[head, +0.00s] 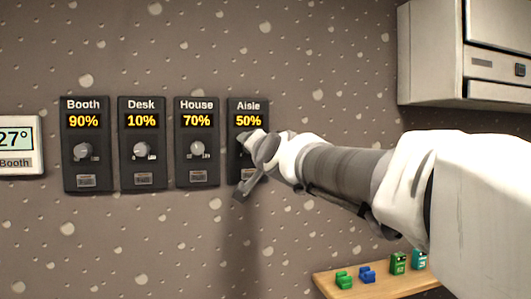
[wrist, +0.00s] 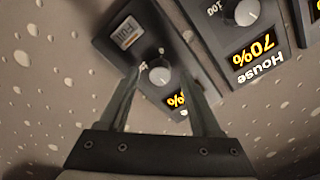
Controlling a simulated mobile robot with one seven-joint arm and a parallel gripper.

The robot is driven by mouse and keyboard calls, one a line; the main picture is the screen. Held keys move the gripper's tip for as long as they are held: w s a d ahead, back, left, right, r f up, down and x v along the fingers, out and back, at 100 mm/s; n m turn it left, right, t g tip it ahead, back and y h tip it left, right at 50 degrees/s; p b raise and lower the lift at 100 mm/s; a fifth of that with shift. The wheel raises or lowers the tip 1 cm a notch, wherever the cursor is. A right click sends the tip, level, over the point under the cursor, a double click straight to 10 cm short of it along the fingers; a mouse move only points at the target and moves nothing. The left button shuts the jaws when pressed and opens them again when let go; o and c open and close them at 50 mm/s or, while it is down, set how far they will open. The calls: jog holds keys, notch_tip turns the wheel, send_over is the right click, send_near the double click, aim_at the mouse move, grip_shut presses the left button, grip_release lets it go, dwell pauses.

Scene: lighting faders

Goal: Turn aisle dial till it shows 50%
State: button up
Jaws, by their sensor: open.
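The Aisle panel (head: 248,117) is the rightmost of the dark wall panels in the head view, and its yellow display reads 50%. Its dial is hidden there behind my gripper (head: 242,166). In the wrist view the picture is turned nearly upside down, and the pale round aisle dial (wrist: 159,75) shows between the fingertips of my gripper (wrist: 160,76). The fingers are apart, one on each side of the dial, with visible gaps beside it. I cannot tell how deep the tips reach around it. One finger covers part of the Aisle display in the wrist view.
House (head: 197,120) at 70%, Desk (head: 141,120) at 10% and Booth (head: 84,120) at 90% stand left of Aisle, House very close. A thermostat (head: 20,145) is further left. A wooden shelf (head: 372,288) with small blocks is lower right; a white cabinet (head: 430,55) is upper right.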

jog(key=b+v, duration=0.1)
jog(key=v, duration=1.5)
jog(key=shift+s, duration=0.35)
jog(key=shift+d, duration=0.15)
jog(key=s+d+f+n+g+h+p, duration=0.1)
jog(key=s+d+f+g, duration=0.3)
jog(key=f, duration=0.5)
jog(key=s+d+f+n+g+h+p, duration=0.2)
jog(key=s+f, duration=0.4)
jog(key=f, duration=0.3)
jog(key=s+d+f+n+g+h+p, duration=0.2)
jog(key=s+d+f+g, duration=0.3)
jog(key=f, duration=0.5)
jog(key=shift+s+d+n+g, duration=0.4)
jog(key=shift+s+d, duration=0.1)
jog(key=shift+s, duration=0.05)
jog(key=shift+a, duration=0.1)
